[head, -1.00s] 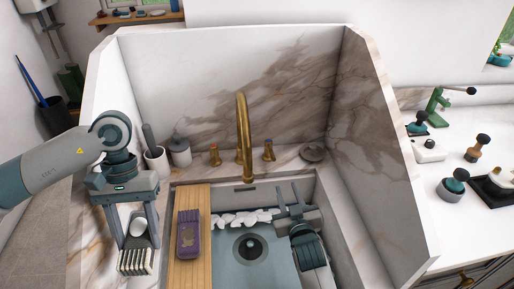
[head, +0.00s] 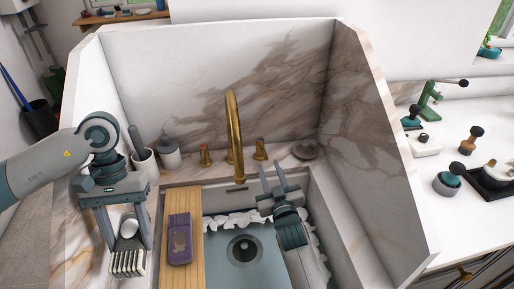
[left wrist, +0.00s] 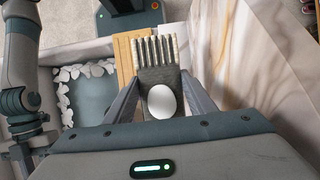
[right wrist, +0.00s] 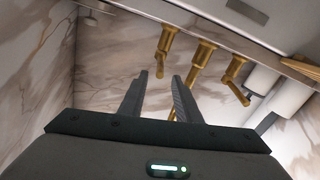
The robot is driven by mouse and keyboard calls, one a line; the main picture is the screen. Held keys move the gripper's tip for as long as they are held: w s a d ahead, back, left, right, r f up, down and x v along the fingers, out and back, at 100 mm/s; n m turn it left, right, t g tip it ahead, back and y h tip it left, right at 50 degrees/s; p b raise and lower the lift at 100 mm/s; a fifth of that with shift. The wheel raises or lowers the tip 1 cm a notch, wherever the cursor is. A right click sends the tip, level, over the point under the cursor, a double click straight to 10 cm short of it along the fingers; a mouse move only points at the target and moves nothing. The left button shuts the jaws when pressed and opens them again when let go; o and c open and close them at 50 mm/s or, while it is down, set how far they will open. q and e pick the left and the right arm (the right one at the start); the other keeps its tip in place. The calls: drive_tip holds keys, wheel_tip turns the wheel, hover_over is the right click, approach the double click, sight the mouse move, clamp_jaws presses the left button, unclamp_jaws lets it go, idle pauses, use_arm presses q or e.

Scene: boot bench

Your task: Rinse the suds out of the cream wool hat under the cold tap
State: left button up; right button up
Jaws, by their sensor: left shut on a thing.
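A brass tap (head: 234,130) stands behind the sink. Its left handle (head: 205,155) has a reddish band; its right handle (head: 260,150) shows none. I cannot make out a cream wool hat; white suds-like lumps (head: 240,218) line the sink's back and right edges. My right gripper (head: 273,172) is open and empty just right of the spout, below the right handle; its spread fingers show in the right wrist view (right wrist: 162,88).
A wooden board (head: 196,200) spans the sink's left side with a purple slotted item (head: 180,240) on it. A white cup (head: 145,160) and a lidded jar (head: 168,152) stand left of the tap.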

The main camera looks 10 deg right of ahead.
sight(261, 145)
drive_tip(key=w+p, duration=0.1)
drive_tip(key=w, duration=1)
drive_tip(key=shift+a, duration=0.1)
clamp_jaws()
